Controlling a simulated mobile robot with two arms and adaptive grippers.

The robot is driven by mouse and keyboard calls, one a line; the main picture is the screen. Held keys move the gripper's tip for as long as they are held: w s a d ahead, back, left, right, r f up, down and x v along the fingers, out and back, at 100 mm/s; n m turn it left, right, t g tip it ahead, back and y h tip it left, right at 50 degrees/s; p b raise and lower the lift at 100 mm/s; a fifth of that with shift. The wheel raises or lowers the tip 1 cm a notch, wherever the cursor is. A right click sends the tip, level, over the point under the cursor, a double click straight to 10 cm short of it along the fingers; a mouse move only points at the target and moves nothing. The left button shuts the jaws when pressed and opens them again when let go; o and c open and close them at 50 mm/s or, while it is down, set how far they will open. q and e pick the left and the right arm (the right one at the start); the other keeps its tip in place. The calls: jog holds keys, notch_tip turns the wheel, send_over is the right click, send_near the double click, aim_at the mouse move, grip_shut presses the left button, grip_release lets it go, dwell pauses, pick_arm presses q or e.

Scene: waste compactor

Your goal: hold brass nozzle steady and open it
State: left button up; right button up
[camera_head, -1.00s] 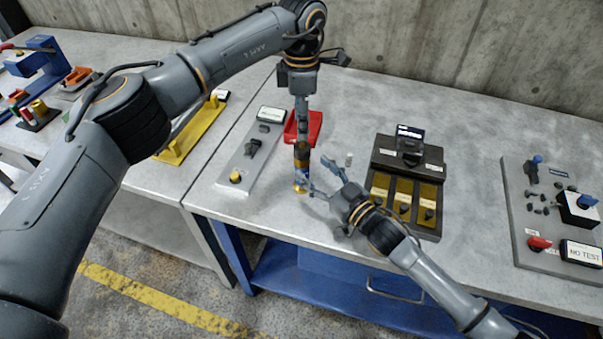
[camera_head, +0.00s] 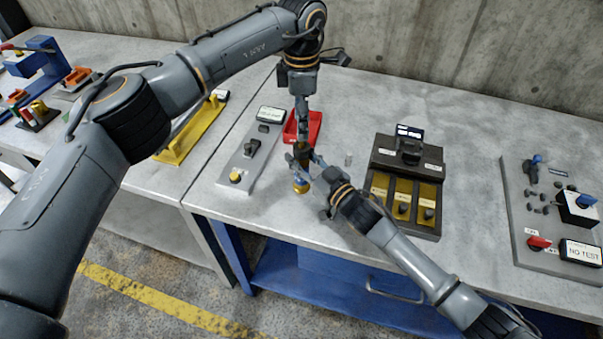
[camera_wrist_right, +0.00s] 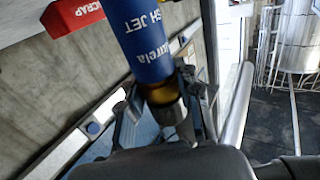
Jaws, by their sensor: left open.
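My left gripper (camera_head: 301,136) points straight down over the nozzle's top and is open. My right gripper (camera_head: 304,160) reaches in from the right, its fingers on either side of the nozzle. Whether they press on it is unclear. The right fingers hide much of the nozzle's middle in the head view.
A red tray (camera_head: 313,122) lies just behind the nozzle. A grey panel with a yellow button (camera_head: 235,177) is to the left. A dark box with brass slots (camera_head: 379,187) stands close to the right, and a switch panel (camera_head: 534,262) farther right.

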aim_at(302, 146)
grip_shut()
pick_arm(q)
jog(key=m, duration=0.3)
jog(key=shift+m, duration=0.4)
jog(key=m, duration=0.6)
pick_arm(e)
jog(key=shift+f, duration=0.1)
pick_arm(q)
jog(key=m, duration=1.2)
jog(key=shift+f, duration=0.1)
jog(key=shift+m, duration=0.3)
jog(key=shift+f, duration=3.95)
jog(key=shift+c, duration=0.4)
